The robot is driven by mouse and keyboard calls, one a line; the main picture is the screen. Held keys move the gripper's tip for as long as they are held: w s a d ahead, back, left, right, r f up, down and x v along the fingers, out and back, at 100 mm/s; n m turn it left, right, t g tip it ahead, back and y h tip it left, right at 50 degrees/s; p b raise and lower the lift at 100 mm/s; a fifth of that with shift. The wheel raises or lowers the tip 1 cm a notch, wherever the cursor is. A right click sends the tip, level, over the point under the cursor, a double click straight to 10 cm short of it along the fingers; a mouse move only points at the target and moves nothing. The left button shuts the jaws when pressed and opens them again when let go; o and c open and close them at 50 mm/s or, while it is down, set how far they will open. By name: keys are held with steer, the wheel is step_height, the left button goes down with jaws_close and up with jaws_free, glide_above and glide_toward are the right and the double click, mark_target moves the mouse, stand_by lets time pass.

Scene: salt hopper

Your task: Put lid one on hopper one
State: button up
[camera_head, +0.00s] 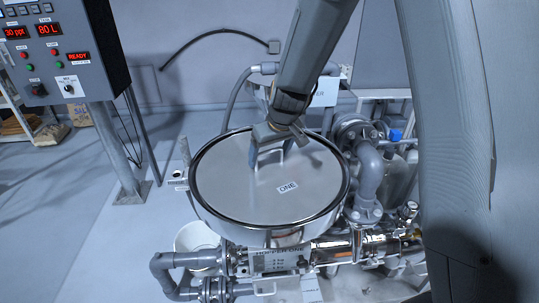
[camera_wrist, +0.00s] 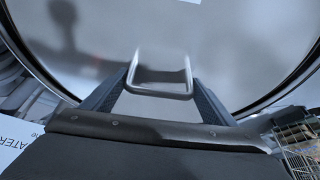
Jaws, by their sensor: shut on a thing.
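Lid one (camera_head: 230,195) is a round, shiny metal disc with a dark rim and a small "ONE" label. In the wrist view the lid (camera_wrist: 235,60) fills the upper part, with its loop handle (camera_wrist: 160,92) between the fingers. My gripper (camera_head: 267,158) is shut on that handle from above, and it also shows in the wrist view (camera_wrist: 160,85). The lid is roughly level over the hopper with the "HOPPER ONE" plate (camera_head: 278,262). The lid hides the hopper's mouth, and I cannot tell whether it rests on the rim or hangs just above.
A control box (camera_head: 60,45) with red displays stands on a post at the left. Grey pipes (camera_head: 370,175) and a shiny metal pipe run (camera_head: 340,248) lie to the right and below. A white bucket (camera_head: 195,240) is at the lower left. The floor at the left is mostly clear.

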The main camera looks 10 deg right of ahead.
steer(key=o, duration=1.7)
steer(key=shift+f, duration=0.1)
steer(key=shift+o, duration=0.7)
steer(key=shift+s, duration=0.1)
steer(key=b+v, duration=0.1)
steer(key=v, duration=0.7)
steer(key=s+d+f+m+g, duration=0.1)
steer(key=s+d, duration=0.2)
steer(key=s, duration=0.4)
steer(key=s+d+f+m+g+h, duration=0.1)
steer(key=s+d+f+m, duration=0.1)
steer(key=s+d, duration=0.2)
steer(key=s+d+f+m, duration=0.1)
steer(key=s+d, duration=0.3)
steer(key=s, duration=0.6)
steer(key=shift+d+f+m+g+h, duration=0.15)
steer(key=shift+f+m+g+h, duration=0.2)
steer(key=shift+f, duration=0.2)
